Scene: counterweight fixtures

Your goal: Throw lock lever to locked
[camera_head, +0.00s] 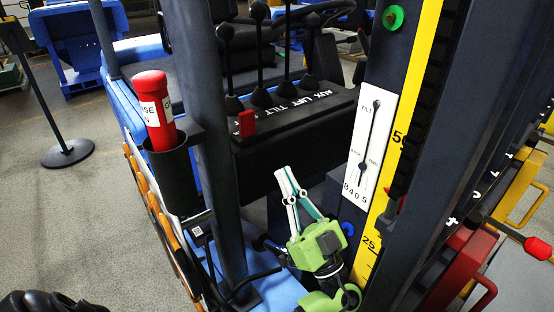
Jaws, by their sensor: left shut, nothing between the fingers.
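My left gripper (287,171) is green with pale fingers pointing up. A red-knobbed lever (538,248) sits at the far right. I cannot tell which of these is the lock lever. My right gripper is not in view.
A dark post (213,150) rises left of the gripper. A red cylinder (155,110) stands in a black holder (171,177). Right of the gripper are a white TILT gauge plate (369,150) and a yellow scale strip (408,120) on a dark mast. Open floor lies at left.

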